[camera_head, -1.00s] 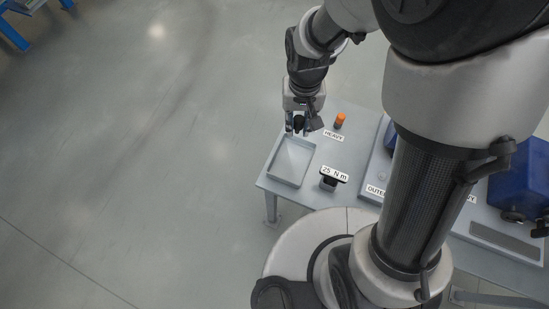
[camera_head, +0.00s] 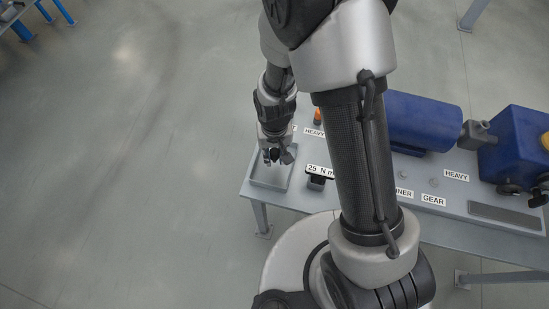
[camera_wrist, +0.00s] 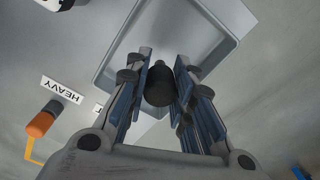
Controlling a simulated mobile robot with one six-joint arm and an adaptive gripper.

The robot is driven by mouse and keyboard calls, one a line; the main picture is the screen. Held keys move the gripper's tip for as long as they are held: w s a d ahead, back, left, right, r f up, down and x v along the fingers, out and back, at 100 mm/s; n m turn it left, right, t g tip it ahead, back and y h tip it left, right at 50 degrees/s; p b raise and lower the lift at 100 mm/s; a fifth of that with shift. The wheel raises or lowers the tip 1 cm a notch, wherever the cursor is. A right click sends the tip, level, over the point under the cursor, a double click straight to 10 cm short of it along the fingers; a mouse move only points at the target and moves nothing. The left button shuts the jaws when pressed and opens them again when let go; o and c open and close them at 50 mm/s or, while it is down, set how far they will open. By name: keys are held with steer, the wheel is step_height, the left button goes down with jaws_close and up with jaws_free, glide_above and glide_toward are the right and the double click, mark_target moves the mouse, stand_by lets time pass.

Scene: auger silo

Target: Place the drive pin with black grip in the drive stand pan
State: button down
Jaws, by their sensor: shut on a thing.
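The drive pin's black grip (camera_wrist: 159,86) is between the fingers of my gripper (camera_wrist: 160,80) in the wrist view. The drive stand pan (camera_wrist: 222,52) is a shallow grey tray, seen behind the fingers. In the head view my gripper (camera_head: 272,157) hangs over the pan (camera_head: 287,178), at the left end of the bench. I cannot tell whether the pin touches the pan floor.
A black-topped block with a 25 N m label (camera_head: 319,170) stands just right of the pan. A blue motor (camera_head: 424,121) and a blue gearbox (camera_head: 517,150) sit further right on the bench.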

mark_target(274, 159)
steer(key=shift+f+b, duration=0.35)
steer(key=shift+f, duration=1.1)
steer(key=shift+f, duration=0.1)
steer(key=c, duration=1.4)
jaws_free()
step_height(274, 159, up, 12)
steer(key=p, duration=0.4)
steer(key=shift+r, duration=0.25)
